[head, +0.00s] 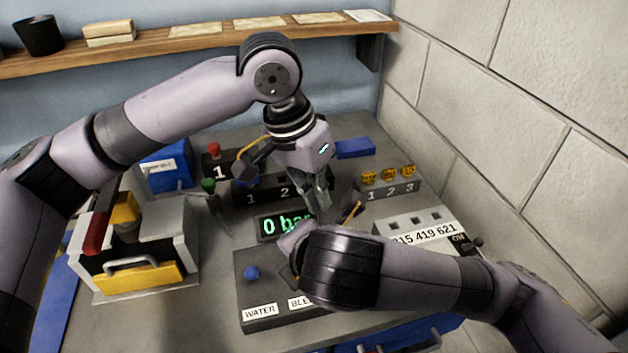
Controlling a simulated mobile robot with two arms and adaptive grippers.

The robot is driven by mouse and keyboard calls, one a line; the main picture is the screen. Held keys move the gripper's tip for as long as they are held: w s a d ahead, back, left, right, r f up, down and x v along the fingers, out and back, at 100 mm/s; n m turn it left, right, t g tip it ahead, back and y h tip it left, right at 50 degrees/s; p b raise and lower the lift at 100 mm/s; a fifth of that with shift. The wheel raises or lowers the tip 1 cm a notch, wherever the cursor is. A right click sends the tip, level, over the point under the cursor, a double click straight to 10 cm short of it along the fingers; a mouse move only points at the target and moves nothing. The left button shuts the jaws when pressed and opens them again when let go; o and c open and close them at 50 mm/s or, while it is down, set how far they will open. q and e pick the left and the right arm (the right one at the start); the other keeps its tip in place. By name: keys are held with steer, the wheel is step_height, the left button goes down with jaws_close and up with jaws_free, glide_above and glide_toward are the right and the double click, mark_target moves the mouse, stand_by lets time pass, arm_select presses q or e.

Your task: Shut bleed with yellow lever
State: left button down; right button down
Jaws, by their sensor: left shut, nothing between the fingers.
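The dark control box (252,306) stands at the front middle, with a WATER label (259,311), a blue knob (251,273) and a partly covered label starting "BLE" (300,303). My right arm's wrist covers the area above that label, so I cannot make out the bleed lever or its position. Small yellow bits show beside the wrist, but I cannot tell whether they are the lever. My left gripper (318,202) is shut and empty, pointing down behind the box, near the display. My right gripper's fingers are hidden behind its wrist.
A green display (287,226) reads 0 bar. A machine with a yellow front (142,280) stands at left. Numbered blocks stand behind, one with several yellow pieces (390,190). A white panel (412,228) is at right, near the block wall. A wooden shelf (150,50) runs along the back.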

arm_select(q)
steer(key=x, duration=0.4)
arm_select(e)
steer(key=shift+w+a+r, duration=0.15)
steer(key=shift+w+r, duration=0.05)
steer(key=shift+r, duration=0.15)
arm_select(q)
steer(key=shift+s+a+f, duration=0.15)
steer(key=shift+s+a, duration=0.05)
steer(key=shift+s, duration=0.05)
steer(key=shift+s+a, duration=0.9)
steer(key=shift+s, duration=0.35)
